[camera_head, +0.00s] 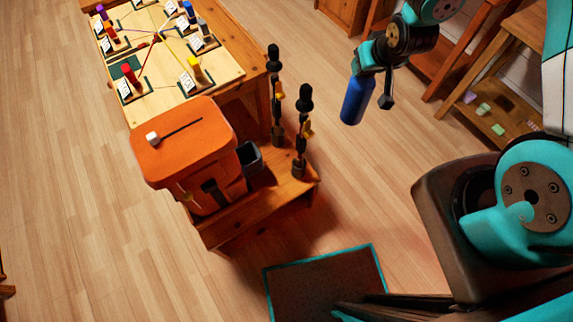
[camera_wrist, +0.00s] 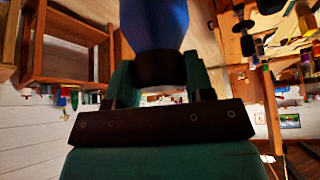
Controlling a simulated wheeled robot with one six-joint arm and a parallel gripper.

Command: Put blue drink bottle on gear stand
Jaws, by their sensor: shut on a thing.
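The blue drink bottle (camera_head: 355,100) hangs from my gripper (camera_head: 366,70) above the open floor, slightly tilted with its body downward. In the wrist view the blue bottle (camera_wrist: 155,22) has a dark cap, and the fingers of my gripper (camera_wrist: 160,72) are shut around that cap end. A low wooden stand (camera_head: 228,228), which looks like the gear stand, is to the left of the bottle. It bears an orange pack, a dark cup and two upright black poles. The bottle is apart from it.
The orange pack (camera_head: 190,140) and the black poles (camera_head: 302,130) rise above the stand. A dark grey cup (camera_head: 249,160) sits between them. A table with coloured pegs (camera_head: 215,88) is behind. A teal-edged mat (camera_head: 322,285) lies in front. A wooden shelf (camera_head: 500,110) stands right.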

